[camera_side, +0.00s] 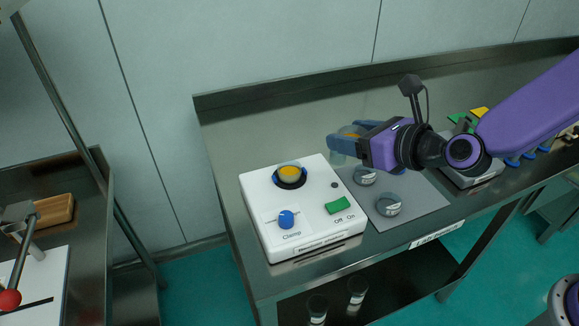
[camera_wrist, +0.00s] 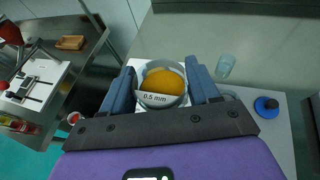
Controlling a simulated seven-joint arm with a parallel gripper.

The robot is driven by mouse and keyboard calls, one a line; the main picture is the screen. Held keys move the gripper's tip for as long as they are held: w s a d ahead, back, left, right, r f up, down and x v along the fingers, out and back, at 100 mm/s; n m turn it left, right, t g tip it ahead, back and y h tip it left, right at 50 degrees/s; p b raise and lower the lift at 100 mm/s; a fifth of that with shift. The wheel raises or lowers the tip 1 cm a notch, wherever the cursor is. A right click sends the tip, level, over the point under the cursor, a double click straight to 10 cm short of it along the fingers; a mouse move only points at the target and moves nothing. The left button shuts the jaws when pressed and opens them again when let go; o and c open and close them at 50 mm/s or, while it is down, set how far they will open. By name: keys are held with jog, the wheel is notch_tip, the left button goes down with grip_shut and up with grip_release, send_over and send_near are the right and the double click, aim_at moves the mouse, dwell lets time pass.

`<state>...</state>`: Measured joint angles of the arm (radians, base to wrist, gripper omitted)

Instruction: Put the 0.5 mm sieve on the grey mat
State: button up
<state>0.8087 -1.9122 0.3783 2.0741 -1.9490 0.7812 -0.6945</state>
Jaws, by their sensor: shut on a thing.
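My gripper (camera_side: 343,142) is shut on the 0.5 mm sieve (camera_side: 337,157), a clear round cup with orange-yellow material in it. In the wrist view the blue fingers (camera_wrist: 164,82) press on both sides of the sieve, and its "0.5 mm" label (camera_wrist: 154,98) faces the camera. The sieve is held in the air between the white shaker and the grey mat (camera_side: 428,201). The mat lies right of the shaker, with two round, clear-and-grey pieces (camera_side: 388,205) (camera_side: 365,176) on it. My gripper partly hides the sieve in the side view.
The white shaker (camera_side: 262,215) has a blue clamp knob (camera_side: 286,219), a green switch (camera_side: 338,205) and a round piece with yellow material (camera_side: 289,173) on its seat. Coloured items (camera_side: 480,113) stand at the right, partly behind my arm. The bench behind the shaker is clear.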

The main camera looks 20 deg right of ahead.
jog(key=w+a+f, duration=0.2)
jog(key=w+f, duration=0.1)
jog(key=w+a+f, duration=0.2)
jog(key=w, duration=0.2)
jog(key=w+a+f, duration=0.2)
jog(key=w+f, duration=0.1)
jog(key=w, duration=0.1)
jog(key=shift+a+f, duration=0.25)
jog(key=shift+f, duration=0.05)
jog(key=f, duration=0.2)
jog(key=w+f, duration=0.1)
jog(key=shift+a+f, duration=0.1)
jog(key=shift+a, duration=0.25)
jog(key=shift+f, duration=0.4)
jog(key=shift+f, duration=0.1)
jog(key=o, duration=1.1)
jog(key=shift+f, duration=0.1)
jog(key=shift+c, duration=0.2)
jog(key=v, duration=1.7)
jog(key=shift+d+r, duration=0.2)
jog(key=shift+r, duration=0.1)
